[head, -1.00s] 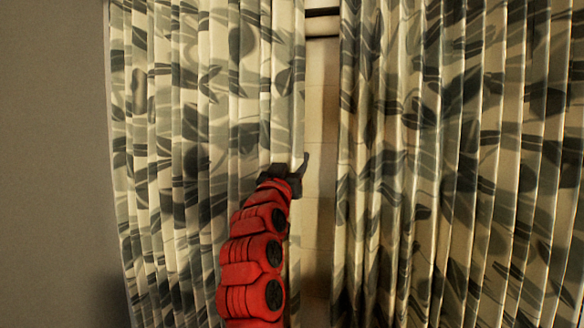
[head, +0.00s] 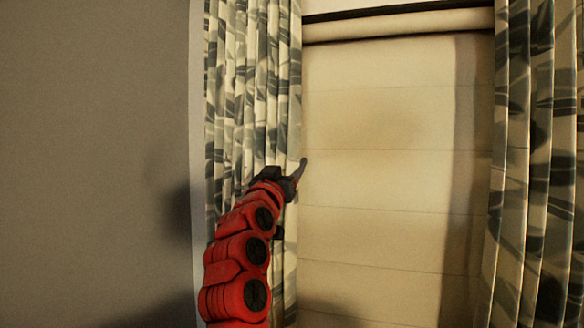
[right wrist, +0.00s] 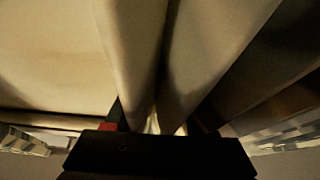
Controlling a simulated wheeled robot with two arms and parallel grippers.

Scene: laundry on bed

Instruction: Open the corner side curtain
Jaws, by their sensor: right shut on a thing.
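The left curtain panel (head: 252,90), pale with grey-green leaf print, hangs bunched into a narrow stack beside the grey wall. The right curtain panel (head: 527,130) hangs at the right edge of the head view. My right gripper (head: 291,175), on the red arm, is at the inner edge of the left panel. In the right wrist view, folds of pale cloth (right wrist: 140,50) run down between the fingers of the right gripper (right wrist: 155,122), which is shut on them. The pinched spot is partly hidden. My left gripper is not in view.
A cream panelled blind (head: 390,170) shows in the wide gap between the curtain panels. A roller (head: 400,25) runs across its top. The plain grey wall (head: 95,150) stands just left of the bunched panel.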

